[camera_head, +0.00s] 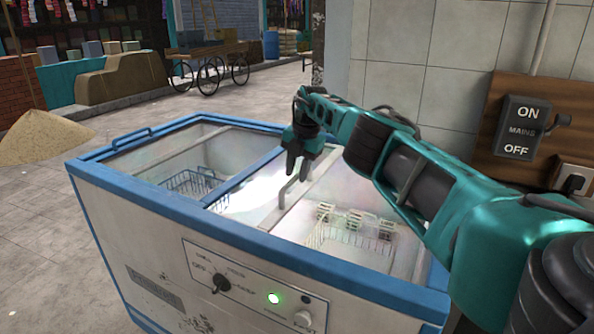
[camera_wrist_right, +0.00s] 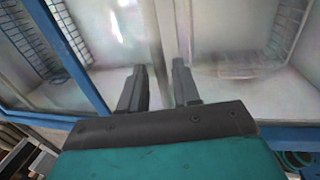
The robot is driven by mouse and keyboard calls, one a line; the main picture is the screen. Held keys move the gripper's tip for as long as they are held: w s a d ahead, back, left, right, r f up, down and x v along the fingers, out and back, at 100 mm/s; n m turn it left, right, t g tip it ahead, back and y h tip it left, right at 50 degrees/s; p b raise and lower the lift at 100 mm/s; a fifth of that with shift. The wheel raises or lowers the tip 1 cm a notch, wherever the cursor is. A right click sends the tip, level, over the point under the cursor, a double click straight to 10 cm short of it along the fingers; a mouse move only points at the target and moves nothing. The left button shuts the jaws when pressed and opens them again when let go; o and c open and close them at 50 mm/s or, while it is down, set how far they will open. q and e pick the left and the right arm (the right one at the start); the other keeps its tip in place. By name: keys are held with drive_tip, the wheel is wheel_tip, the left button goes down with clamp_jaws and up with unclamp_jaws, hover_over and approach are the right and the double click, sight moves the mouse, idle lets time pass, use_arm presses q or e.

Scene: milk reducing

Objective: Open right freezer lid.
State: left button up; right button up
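The chest freezer (camera_head: 205,245) is white with a blue rim and has glass lids on top. The right freezer lid (camera_head: 345,190) lies flat over the right half and looks shut. In the right wrist view, the two fingers (camera_wrist_right: 158,75) are apart with nothing clearly held, and a pale bar (camera_wrist_right: 158,35) runs just beyond the gap. My left gripper is not in view.
The left lid (camera_head: 175,155) has a blue handle (camera_head: 131,138) at its far left. Wire baskets (camera_head: 350,237) show through the glass. A tiled wall (camera_head: 440,60) with a mains switch (camera_head: 522,127) stands close at the right. Open floor lies left of the freezer.

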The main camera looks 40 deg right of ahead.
drive_tip(key=shift+o, duration=0.7)
drive_tip(key=shift+a+f, duration=0.1)
drive_tip(key=shift+r, duration=0.6)
drive_tip(key=p+v, duration=0.1)
drive_tip(key=v, duration=1)
drive_tip(key=shift+s+r+p, duration=0.15)
drive_tip(key=shift+r+p, duration=0.2)
